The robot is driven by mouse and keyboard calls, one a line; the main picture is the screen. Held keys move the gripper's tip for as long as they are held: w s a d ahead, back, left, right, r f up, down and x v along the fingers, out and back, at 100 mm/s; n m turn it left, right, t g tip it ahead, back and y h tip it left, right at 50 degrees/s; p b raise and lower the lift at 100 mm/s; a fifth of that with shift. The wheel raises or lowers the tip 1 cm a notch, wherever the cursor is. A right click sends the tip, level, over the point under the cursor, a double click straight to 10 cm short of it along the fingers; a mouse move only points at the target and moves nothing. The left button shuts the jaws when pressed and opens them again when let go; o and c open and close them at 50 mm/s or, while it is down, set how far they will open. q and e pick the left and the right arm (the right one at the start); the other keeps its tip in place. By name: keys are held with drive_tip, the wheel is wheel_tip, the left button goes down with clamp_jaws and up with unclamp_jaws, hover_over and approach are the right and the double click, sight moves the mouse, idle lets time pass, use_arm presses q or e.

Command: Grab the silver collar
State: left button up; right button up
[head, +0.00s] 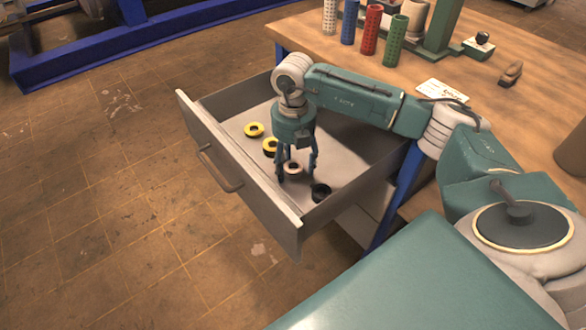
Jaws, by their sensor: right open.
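Several small ring-shaped collars lie on the floor of an open drawer (235,110). A pale collar with a dark centre (293,167) lies between the fingers of my right gripper (297,175). Its tint looks pinkish or silvery, and I cannot tell which. My right gripper points down into the drawer with its fingers apart on either side of this collar. I cannot tell whether they touch it. A yellow collar (254,130) lies to the left, another yellow one (269,147) is partly hidden by the gripper, and a black collar (320,192) lies to the right. My left gripper is out of view.
The drawer front with its handle (215,168) and the side walls surround the collars. The wooden bench top (480,110) carries colored perforated cylinders (370,30), a white card (442,91) and a small tool (511,73). Open floor lies left.

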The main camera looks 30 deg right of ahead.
drive_tip(key=c, duration=1.4)
drive_tip(key=shift+c, duration=0.3)
drive_tip(key=shift+r, duration=0.15)
